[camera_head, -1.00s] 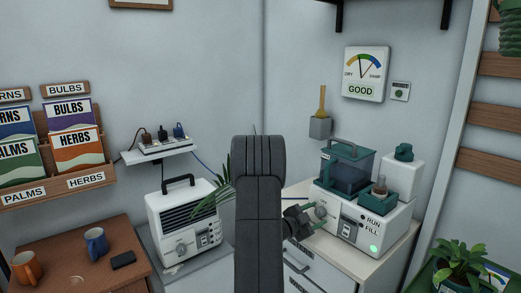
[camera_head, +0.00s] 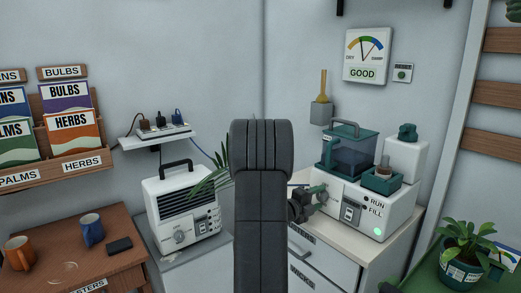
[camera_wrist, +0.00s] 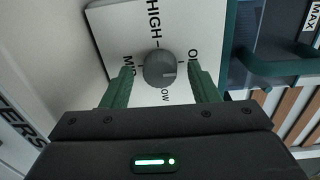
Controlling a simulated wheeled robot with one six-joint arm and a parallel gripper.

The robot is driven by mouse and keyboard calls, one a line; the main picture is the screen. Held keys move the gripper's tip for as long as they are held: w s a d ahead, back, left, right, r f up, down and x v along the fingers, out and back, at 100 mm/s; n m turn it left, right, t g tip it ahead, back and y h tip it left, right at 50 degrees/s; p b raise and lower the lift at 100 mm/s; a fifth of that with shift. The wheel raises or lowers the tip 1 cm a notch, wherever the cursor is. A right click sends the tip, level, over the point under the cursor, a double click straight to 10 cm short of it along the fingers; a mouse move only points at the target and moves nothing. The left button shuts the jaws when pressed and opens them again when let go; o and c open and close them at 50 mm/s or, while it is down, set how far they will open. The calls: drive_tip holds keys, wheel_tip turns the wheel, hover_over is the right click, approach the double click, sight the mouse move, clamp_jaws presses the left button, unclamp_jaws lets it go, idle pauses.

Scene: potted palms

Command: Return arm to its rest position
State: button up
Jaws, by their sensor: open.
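My gripper (camera_head: 316,193) is at the front of a white machine (camera_head: 364,213) on the right-hand counter, partly behind my dark arm. In the wrist view my gripper (camera_wrist: 161,73) has two green fingers, open, one on each side of a round grey dial (camera_wrist: 158,69). Gaps seem to show between the fingers and the dial, but I cannot tell whether the fingertips still reach around it in depth. The dial plate reads HIGH, MID and LOW, with another label partly hidden by the right finger.
The machine carries a teal tank (camera_head: 349,155) and a lit green light (camera_head: 378,232). A white heater-like box (camera_head: 183,208) stands left of my arm. Mugs (camera_head: 91,230) are on the brown table (camera_head: 125,268). A potted plant (camera_head: 462,255) stands at the right.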

drive_tip(key=m+b, duration=0.1)
drive_tip(key=m, duration=0.2)
drive_tip(key=shift+f+b, duration=0.1)
drive_tip(key=shift+b, duration=0.25)
drive_tip(key=shift+m+t, duration=0.3)
drive_tip(key=shift+m, duration=0.2)
drive_tip(key=shift+r, duration=0.25)
